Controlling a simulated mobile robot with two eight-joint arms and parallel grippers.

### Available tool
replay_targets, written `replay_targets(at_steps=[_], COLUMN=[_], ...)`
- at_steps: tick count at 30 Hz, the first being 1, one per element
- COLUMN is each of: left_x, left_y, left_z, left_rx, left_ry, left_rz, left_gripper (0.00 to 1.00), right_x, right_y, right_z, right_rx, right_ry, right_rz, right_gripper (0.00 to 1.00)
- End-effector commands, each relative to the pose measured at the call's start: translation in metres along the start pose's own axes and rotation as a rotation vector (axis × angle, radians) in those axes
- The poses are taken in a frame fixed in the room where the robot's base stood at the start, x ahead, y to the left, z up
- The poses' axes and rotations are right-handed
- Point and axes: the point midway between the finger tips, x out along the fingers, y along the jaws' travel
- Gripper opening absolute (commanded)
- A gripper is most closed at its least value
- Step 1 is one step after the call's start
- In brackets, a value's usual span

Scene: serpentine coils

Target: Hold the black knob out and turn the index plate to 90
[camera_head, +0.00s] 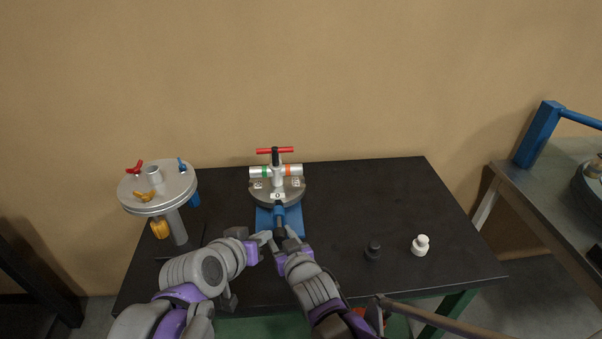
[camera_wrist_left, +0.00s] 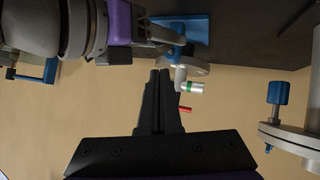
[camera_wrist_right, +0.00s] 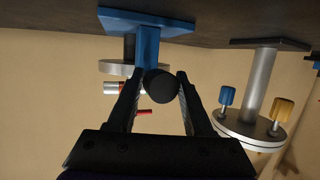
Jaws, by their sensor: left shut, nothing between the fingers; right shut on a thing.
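The index plate (camera_head: 291,197) is a grey disc on a blue stand (camera_head: 265,219) at the table's back middle. A label that looks like 0 faces front; the labels at its left and right are too small to read. On top are a silver crossbar with green and orange bands and a red-barred handle (camera_head: 262,151). My right gripper (camera_head: 284,231) is shut on the black knob (camera_wrist_right: 162,86) at the stand's front; the right wrist view shows the knob end-on between the fingers. My left gripper (camera_wrist_left: 158,75) is shut and empty, just left of the knob.
A round grey stand (camera_head: 140,190) with red, yellow and blue fittings is at the left. A small black piece (camera_head: 373,251) and a white one (camera_head: 420,245) sit on the dark table (camera_head: 400,195) at the right. A metal bench (camera_head: 545,200) stands further right.

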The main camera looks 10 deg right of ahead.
Motion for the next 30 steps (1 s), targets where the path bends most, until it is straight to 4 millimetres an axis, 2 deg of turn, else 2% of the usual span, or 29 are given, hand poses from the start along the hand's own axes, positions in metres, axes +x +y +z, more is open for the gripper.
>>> replay_targets(at_steps=[1, 3, 8, 10, 12, 17, 24, 30], left_x=[0.013, 0.028, 0.059, 0.073, 0.082, 0.092, 0.105, 0.108], left_y=[0.013, 0.028, 0.062, 0.08, 0.089, 0.095, 0.094, 0.087], left_z=[-0.022, -0.048, -0.093, -0.102, -0.097, -0.074, -0.043, -0.033], left_rx=[0.039, 0.095, 0.242, 0.392, 0.578, 0.962, 1.643, 2.21], left_ry=[0.038, 0.089, 0.184, 0.207, 0.197, 0.137, 0.006, -0.14], left_rz=[0.022, 0.04, 0.061, 0.058, 0.042, 0.001, -0.092, -0.212], left_gripper=[0.0, 0.0, 0.0, 0.0, 0.0, 0.0, 0.0, 0.0], right_x=[0.0, 0.0, 0.0, 0.0, 0.0, 0.0, 0.0, 0.0], right_y=[0.0, 0.0, 0.0, 0.0, -0.001, 0.0, 0.0, 0.0], right_z=[0.001, 0.001, 0.001, 0.001, 0.002, 0.002, 0.002, 0.002], right_rx=[0.0, 0.0, 0.0, 0.0, 0.0, 0.0, 0.0, 0.0], right_ry=[-0.003, -0.003, -0.003, -0.003, -0.003, -0.004, -0.004, -0.004], right_rz=[0.0, 0.0, 0.0, 0.0, -0.001, 0.0, 0.0, 0.0], right_gripper=[0.02, 0.02, 0.02, 0.02, 0.02, 0.02, 0.02, 0.02])
